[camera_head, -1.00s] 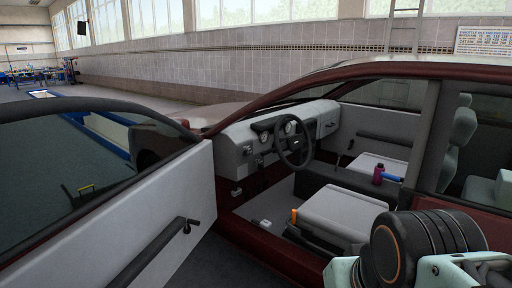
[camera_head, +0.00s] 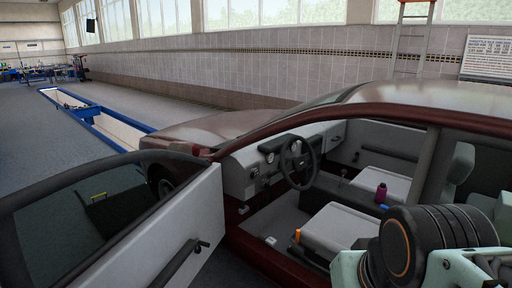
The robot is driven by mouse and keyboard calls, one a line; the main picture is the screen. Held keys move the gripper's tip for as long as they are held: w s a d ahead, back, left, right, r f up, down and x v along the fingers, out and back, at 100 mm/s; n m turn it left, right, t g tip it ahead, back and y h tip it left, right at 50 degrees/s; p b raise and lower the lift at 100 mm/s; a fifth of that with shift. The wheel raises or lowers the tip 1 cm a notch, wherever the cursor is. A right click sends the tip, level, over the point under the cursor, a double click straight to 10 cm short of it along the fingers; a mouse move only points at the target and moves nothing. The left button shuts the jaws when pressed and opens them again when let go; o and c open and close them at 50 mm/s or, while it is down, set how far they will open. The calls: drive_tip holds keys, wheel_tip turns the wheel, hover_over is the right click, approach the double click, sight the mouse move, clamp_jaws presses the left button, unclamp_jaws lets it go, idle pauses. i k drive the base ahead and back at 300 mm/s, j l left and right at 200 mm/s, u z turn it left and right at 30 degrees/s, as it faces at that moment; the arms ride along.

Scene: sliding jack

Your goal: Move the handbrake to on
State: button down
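The handbrake cannot be picked out for certain. A small blue handle-like piece (camera_head: 384,207) shows between the front seats, just below a dark purple bottle (camera_head: 381,193), and my arm hides most of it. A small orange piece (camera_head: 297,236) stands upright at the near side of the front seat (camera_head: 338,232). My arm crosses the lower right corner, in front of the car's rear part. My gripper is out of the picture, so its opening and any contact cannot be seen.
The dark red car's near front door (camera_head: 165,240) stands open at the left. The steering wheel (camera_head: 299,162) and grey dashboard (camera_head: 240,173) are beyond the door gap. The roof edge (camera_head: 440,115) and door pillar (camera_head: 437,165) bound the opening. A blue-edged pit (camera_head: 85,118) lies behind.

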sight(294, 251)
drive_tip(key=u, duration=1.25)
drive_tip(key=z, duration=1.5)
drive_tip(key=i+u, duration=0.15)
drive_tip(key=i, duration=0.65)
